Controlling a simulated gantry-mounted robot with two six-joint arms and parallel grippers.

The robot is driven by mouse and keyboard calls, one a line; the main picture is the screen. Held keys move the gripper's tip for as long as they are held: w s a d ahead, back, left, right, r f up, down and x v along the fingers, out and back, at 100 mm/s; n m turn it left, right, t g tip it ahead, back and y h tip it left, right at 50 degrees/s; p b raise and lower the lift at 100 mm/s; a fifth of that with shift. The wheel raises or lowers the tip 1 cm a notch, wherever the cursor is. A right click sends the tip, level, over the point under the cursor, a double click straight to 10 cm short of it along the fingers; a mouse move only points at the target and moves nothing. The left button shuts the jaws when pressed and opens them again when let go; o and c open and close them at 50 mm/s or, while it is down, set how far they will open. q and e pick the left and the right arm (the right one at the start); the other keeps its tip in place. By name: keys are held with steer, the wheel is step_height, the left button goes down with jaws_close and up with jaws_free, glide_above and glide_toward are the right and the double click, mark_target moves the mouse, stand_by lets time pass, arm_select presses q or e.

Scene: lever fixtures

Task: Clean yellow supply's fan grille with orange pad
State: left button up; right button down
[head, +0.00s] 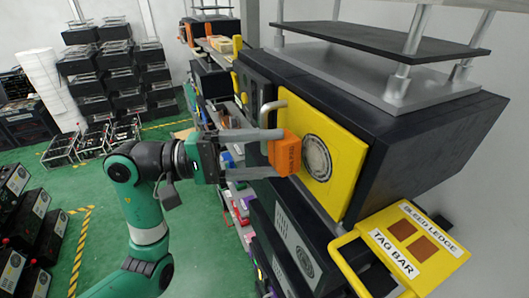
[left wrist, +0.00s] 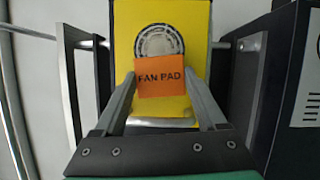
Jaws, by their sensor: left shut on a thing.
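The yellow supply (head: 340,157) is a yellow front panel on a dark box, with a round grey fan grille (head: 317,157) on it. My left gripper (head: 277,153) is shut on the orange pad (head: 285,153), just in front of the panel beside the grille. In the left wrist view the pad (left wrist: 160,77), lettered "FAN PAD", sits between the two fingers and covers the lower part of the grille (left wrist: 159,42). I cannot tell whether the pad touches the panel. My right gripper is not in view.
A metal handle (head: 268,112) sticks out from the panel near my fingers. A yellow tag bar (head: 400,245) juts out at the lower right. A dark shelf (head: 385,40) stands above the box.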

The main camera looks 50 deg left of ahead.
arm_select(q)
steer(key=shift+w+d+b, duration=0.25)
steer(key=shift+w+b, duration=0.05)
steer(key=shift+w, duration=0.55)
steer(key=shift+s+d, duration=0.35)
steer(key=shift+d, duration=0.6)
steer(key=shift+s+d, duration=0.3)
steer(key=shift+d, duration=0.6)
steer(key=shift+s+d, duration=0.2)
steer(key=shift+d, duration=0.75)
steer(key=shift+s+d, duration=0.15)
steer(key=shift+d, duration=0.8)
steer(key=shift+s, duration=0.1)
